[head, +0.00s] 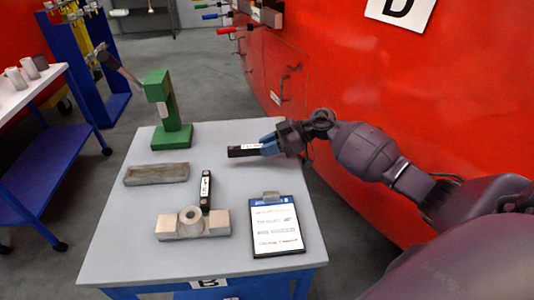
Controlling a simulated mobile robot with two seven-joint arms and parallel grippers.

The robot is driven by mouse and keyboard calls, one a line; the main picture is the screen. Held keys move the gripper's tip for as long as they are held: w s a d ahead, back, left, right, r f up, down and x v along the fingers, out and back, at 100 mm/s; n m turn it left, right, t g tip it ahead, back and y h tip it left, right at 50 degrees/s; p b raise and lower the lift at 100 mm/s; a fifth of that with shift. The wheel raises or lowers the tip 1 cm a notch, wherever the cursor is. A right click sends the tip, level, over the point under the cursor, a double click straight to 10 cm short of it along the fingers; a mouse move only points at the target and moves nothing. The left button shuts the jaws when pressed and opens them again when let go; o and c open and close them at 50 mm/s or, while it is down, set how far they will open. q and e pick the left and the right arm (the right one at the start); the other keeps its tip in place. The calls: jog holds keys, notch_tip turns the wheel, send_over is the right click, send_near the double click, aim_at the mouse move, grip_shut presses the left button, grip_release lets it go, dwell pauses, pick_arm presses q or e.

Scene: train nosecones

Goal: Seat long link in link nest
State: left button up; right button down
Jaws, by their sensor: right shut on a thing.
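My right gripper (268,146) comes in from the right and is shut on a black labelled bar (241,151), which looks like the long link. It holds the bar roughly level over the back right of the grey table (125,235). A second black labelled bar (205,188) is at the table's middle, its near end at a pale metal block with a round ring (190,222). I cannot tell for sure which fixture is the link nest. My left gripper is not in view.
A green press (172,136) stands at the table's back left. A long grey block or tray (157,174) lies before it. A clipboard (275,226) lies at the front right. The tabletop between the held bar and the clipboard is clear. A red wall (430,110) rises behind.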

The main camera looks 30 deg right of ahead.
jog(key=shift+f, duration=1.2)
jog(key=shift+f, duration=0.2)
jog(key=c, duration=1)
grip_release()
jog(key=shift+o, duration=0.2)
